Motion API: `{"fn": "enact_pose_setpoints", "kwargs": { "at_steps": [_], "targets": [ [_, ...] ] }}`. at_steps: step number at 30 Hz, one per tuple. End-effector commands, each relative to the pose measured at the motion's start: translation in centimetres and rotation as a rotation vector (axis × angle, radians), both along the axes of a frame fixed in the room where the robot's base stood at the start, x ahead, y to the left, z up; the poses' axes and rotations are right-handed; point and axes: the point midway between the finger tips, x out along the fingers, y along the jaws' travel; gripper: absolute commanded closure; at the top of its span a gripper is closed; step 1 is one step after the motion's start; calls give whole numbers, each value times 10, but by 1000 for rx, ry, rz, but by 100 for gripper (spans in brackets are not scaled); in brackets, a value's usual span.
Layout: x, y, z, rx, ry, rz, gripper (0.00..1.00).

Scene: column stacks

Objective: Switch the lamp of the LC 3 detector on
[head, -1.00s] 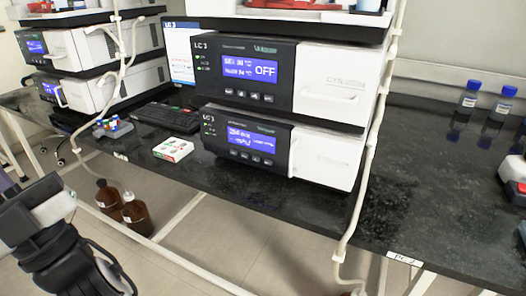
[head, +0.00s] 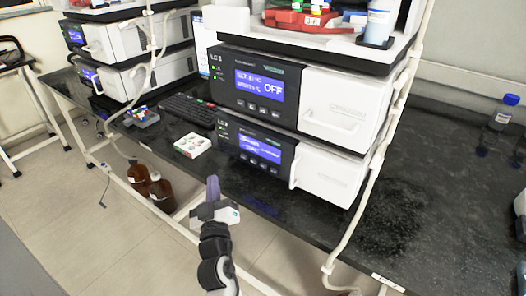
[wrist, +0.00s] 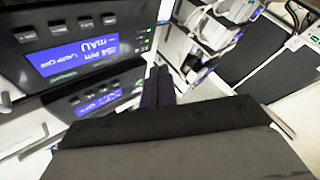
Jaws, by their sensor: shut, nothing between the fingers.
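The LC 3 stack stands on the black bench. Its lower unit, which shows a mAU reading, is the detector (head: 262,158), with a blue display (head: 260,149) and a row of small buttons (head: 257,165) under it. The upper unit (head: 268,88) shows OFF. My gripper (head: 212,184) is shut and empty, low in front of the bench edge, to the left of and below the detector's panel, apart from it. In the wrist view the fingers (wrist: 157,86) are together; the display (wrist: 75,54) and buttons (wrist: 70,29) appear upside down beside them.
A white box (head: 192,145) and a keyboard (head: 190,106) lie left of the detector. Brown bottles (head: 160,193) stand on the floor. A pale tube (head: 366,200) runs down the stack's right side.

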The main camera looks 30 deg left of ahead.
Motion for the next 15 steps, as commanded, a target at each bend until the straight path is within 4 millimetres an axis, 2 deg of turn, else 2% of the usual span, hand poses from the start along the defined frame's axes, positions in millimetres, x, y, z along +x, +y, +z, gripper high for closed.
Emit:
{"fn": "enact_pose_setpoints", "kwargs": {
  "at_steps": [15],
  "targets": [
    [4, -1, -2, -11, 3, -6, 100]
  ]
}}
